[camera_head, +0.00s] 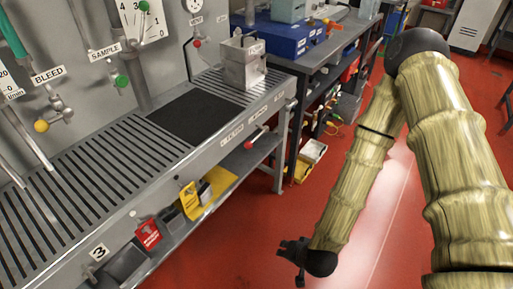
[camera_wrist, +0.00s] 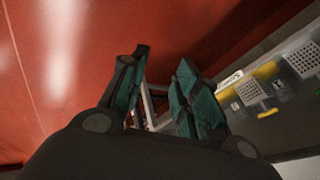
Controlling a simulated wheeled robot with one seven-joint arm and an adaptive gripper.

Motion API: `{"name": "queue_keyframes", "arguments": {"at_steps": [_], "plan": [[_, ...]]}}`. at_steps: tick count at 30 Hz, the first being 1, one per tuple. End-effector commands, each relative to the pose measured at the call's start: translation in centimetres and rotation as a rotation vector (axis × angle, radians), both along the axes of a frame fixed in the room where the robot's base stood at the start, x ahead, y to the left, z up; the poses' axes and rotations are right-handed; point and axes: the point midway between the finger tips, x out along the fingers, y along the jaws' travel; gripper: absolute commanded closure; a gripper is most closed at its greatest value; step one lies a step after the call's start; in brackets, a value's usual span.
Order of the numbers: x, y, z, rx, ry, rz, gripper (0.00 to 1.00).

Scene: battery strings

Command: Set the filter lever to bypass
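A lever with a red knob (camera_head: 248,144) sticks out from the front rail of the grey bench. Small label plates (camera_head: 232,133) sit along that rail beside it; their print is too small for me to read, so I cannot confirm that this is the filter lever or which position it is in. My gripper (camera_head: 291,260) hangs low over the red floor, to the right of and below the bench front, well apart from the lever. In the wrist view its two dark green-padded fingers (camera_wrist: 163,62) are spread with nothing held between them. The lever is not identifiable there.
The bench panel carries a yellow-knobbed bleed valve (camera_head: 41,126), a green-knobbed sample valve (camera_head: 121,80) and a red-knobbed vent valve (camera_head: 196,43). A grey block (camera_head: 243,65) stands on the bench. The floor (camera_head: 240,235) before the bench is clear.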

Motion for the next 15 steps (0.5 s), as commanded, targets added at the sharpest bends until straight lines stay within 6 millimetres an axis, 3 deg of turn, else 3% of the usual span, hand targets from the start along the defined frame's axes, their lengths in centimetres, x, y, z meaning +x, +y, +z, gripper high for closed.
{"name": "queue_keyframes", "arguments": {"at_steps": [1,5,9,15], "plan": [[2.7,1.4,-0.7,0.051,-0.061,-0.049,0.69],[8.6,4.6,1.8,0.183,-0.207,-0.174,0.69],[14.4,7.1,5.7,0.342,-0.359,-0.307,0.69],[20.5,8.8,12.6,0.564,-0.55,-0.476,0.69]]}}
